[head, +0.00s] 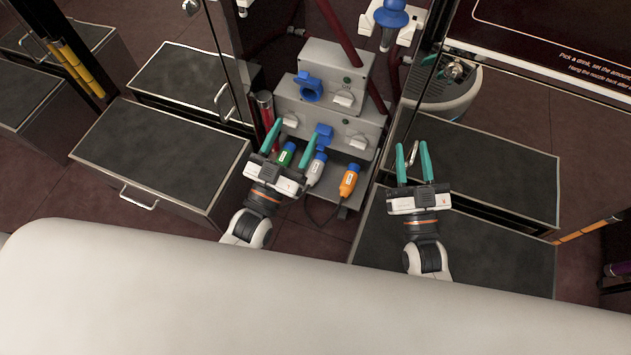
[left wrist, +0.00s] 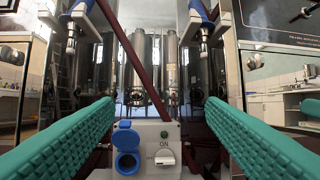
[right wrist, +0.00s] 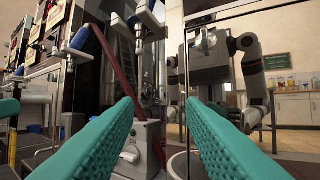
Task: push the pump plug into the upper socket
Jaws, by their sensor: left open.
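The upper socket is blue with its lid raised, on the upper grey box (head: 345,66); it shows in the head view (head: 308,90) and in the left wrist view (left wrist: 127,160). A lower blue socket (head: 323,133) is on the box below. A green plug (head: 286,156), a white plug with a blue top (head: 316,169) and an orange plug with a blue top (head: 350,181) stand below the boxes; I cannot tell which is the pump plug. My left gripper (head: 297,131) is open in front of the lower box, its fingers apart and empty. My right gripper (head: 412,145) is open and empty, right of the boxes.
Each box has a switch, the upper one (left wrist: 164,157) marked ON beneath a green light. Red hoses run beside the boxes. Dark-topped cabinets stand left (head: 160,160) and right (head: 490,180). A blue-handled nozzle (head: 391,16) hangs above. A silver machine (head: 440,95) stands behind my right gripper.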

